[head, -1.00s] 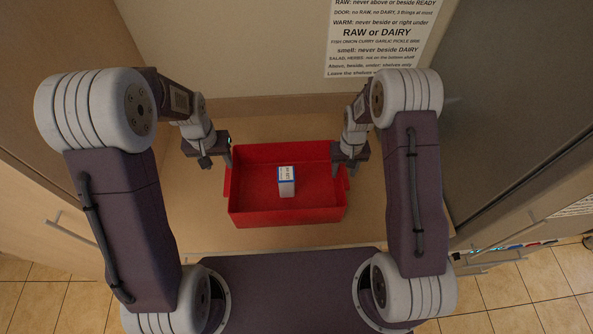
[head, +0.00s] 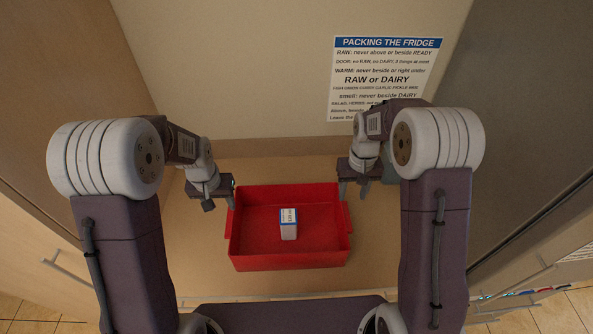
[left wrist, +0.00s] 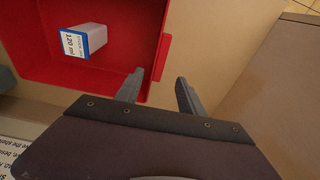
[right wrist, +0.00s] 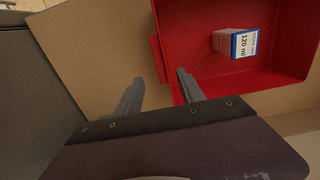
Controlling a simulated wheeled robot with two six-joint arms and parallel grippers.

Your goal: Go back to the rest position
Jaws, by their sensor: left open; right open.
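A red tray (head: 255,262) with side handles stands on the wooden counter in the head view. My left gripper (head: 220,203) is open and empty at the tray's left side. In the left wrist view its fingertips (left wrist: 158,80) are close to one handle (left wrist: 161,58). My right gripper (head: 353,193) is open and empty at the right side. In the right wrist view its fingertips (right wrist: 159,77) are close to the other handle (right wrist: 157,58). Touching cannot be told.
A sheet headed "PACKING THE FRIDGE" (head: 385,75) hangs on the back wall, partly hidden by my right arm. A wooden panel (head: 60,100) stands at left and a grey panel (head: 540,100) at right. Bare counter (head: 270,170) lies behind the tray.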

